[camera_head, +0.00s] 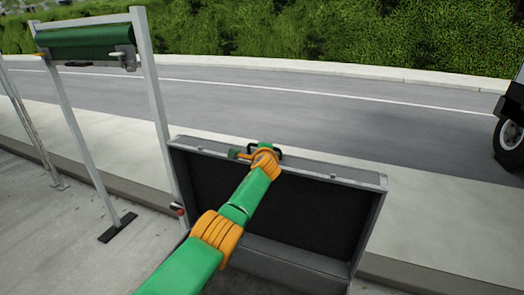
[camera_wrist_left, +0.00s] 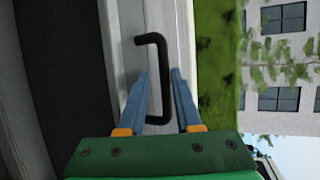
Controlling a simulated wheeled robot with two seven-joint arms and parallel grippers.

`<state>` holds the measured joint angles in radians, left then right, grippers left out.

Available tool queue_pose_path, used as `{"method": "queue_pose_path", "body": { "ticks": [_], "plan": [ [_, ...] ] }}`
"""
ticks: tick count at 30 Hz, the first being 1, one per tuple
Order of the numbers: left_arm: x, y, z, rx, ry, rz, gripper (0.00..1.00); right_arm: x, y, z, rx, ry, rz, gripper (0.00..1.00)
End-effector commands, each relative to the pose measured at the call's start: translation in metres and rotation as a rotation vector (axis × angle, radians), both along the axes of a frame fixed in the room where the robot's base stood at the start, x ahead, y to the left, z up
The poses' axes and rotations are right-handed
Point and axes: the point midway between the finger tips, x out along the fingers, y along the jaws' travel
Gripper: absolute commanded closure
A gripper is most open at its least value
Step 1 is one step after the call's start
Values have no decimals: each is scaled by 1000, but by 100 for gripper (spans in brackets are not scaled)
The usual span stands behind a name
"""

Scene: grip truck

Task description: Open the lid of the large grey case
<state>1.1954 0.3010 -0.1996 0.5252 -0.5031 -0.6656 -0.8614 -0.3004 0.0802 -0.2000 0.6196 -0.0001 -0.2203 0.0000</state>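The large grey case (camera_head: 362,215) stands at the bottom centre of the head view with its lid raised steeply, showing the dark inside. The lid's top edge carries a black handle (camera_head: 280,153), partly hidden by my left gripper (camera_head: 258,150). In the left wrist view, my left gripper (camera_wrist_left: 160,74) has its two blue fingers apart, with the black handle (camera_wrist_left: 163,75) between them. Gaps show beside the handle, so the fingers do not look clamped on it. The lower part of the case is partly hidden by my arm. My right gripper is not in view.
A metal frame (camera_head: 155,90) with a green roll (camera_head: 85,42) stands left of the case. A kerb and road (camera_head: 330,105) lie behind it, with a hedge beyond. A vehicle wheel (camera_head: 509,137) shows at the right edge. Pavement right of the case is clear.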

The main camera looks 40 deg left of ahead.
Motion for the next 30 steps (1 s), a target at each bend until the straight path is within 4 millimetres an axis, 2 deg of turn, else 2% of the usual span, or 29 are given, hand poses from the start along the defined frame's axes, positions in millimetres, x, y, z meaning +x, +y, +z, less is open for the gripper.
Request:
{"method": "queue_pose_path", "body": {
  "ticks": [7, 16, 24, 30],
  "plan": [
    [-1, -1, 1, 0, 0, 1, 70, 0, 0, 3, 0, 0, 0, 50],
    [-19, -14, 11, 1, 1, -2, 70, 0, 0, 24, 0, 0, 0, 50],
    [-43, -33, 17, 1, 1, 0, 70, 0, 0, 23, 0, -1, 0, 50],
    [-52, -40, 21, 0, 1, -1, 70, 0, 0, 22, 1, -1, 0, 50]
  ]
}}
